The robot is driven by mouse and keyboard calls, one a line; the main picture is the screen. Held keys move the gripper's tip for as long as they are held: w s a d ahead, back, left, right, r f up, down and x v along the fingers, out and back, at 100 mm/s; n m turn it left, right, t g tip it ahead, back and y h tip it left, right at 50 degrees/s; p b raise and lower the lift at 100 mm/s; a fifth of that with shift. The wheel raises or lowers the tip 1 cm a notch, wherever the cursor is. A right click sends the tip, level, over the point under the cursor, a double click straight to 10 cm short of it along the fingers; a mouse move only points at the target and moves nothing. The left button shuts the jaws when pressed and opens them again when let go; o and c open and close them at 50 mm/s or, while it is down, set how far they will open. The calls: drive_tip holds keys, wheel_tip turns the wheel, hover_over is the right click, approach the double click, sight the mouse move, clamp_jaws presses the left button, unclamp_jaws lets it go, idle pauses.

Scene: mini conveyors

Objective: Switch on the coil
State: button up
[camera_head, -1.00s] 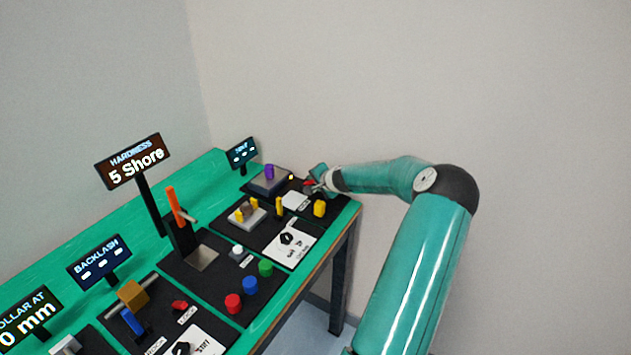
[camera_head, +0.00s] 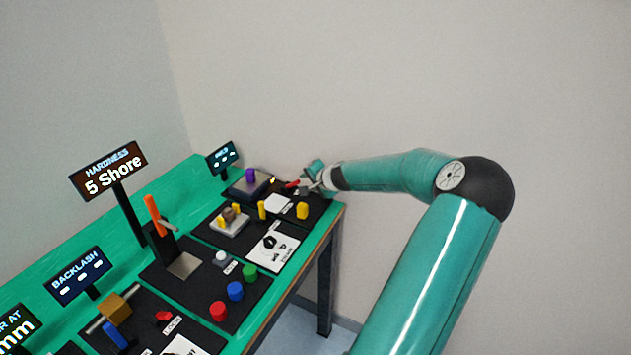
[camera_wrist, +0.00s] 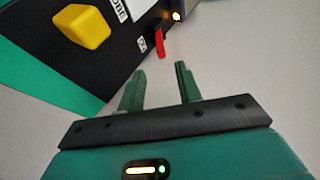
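A red switch lever (camera_wrist: 159,42) stands at the panel's edge in the wrist view, beside a small white label whose visible letters look like "CO". In the head view the red lever (camera_head: 292,184) is at the far end of the bench, just left of my gripper (camera_head: 308,181). My gripper (camera_wrist: 160,70) is open and empty in the wrist view. The lever is beyond the fingertips, roughly in line with the gap, with no visible contact. A small lamp (camera_wrist: 176,16) glows orange near the lever; it also shows in the head view (camera_head: 272,180).
A yellow knob (camera_wrist: 82,27) sits on the same black panel; it shows in the head view (camera_head: 302,210). A purple cylinder (camera_head: 250,174) and a small display (camera_head: 221,156) are behind. Other stations fill the green bench toward the lower left. Bare wall lies right.

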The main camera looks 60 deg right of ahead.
drive_tip(key=v, duration=0.4)
drive_tip(key=shift+a, duration=0.15)
idle(0.4)
